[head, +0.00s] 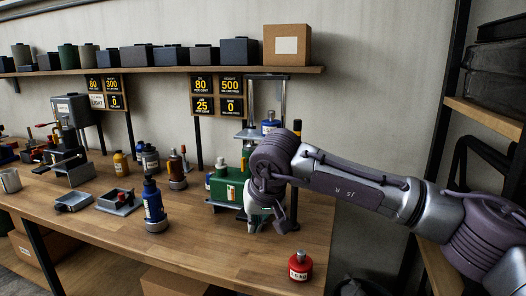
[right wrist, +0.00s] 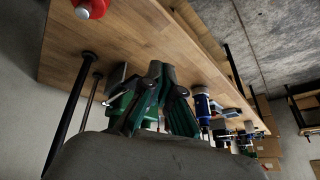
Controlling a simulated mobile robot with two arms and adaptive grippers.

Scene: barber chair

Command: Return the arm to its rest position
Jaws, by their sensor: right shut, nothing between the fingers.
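My right arm, purple-grey and silver, reaches in from the right in the head view and bends down near the table's right end. My right gripper (head: 270,222) points down in front of the green press (head: 222,190) and partly hides it. The gripper also shows in the right wrist view (right wrist: 158,95), shut with nothing held. Whether it touches the press cannot be told. My left arm and gripper are out of view.
A red weight (head: 300,266) stands on the wooden table (head: 205,245), near its right front edge. A shelf rack (head: 482,115) stands at the right.

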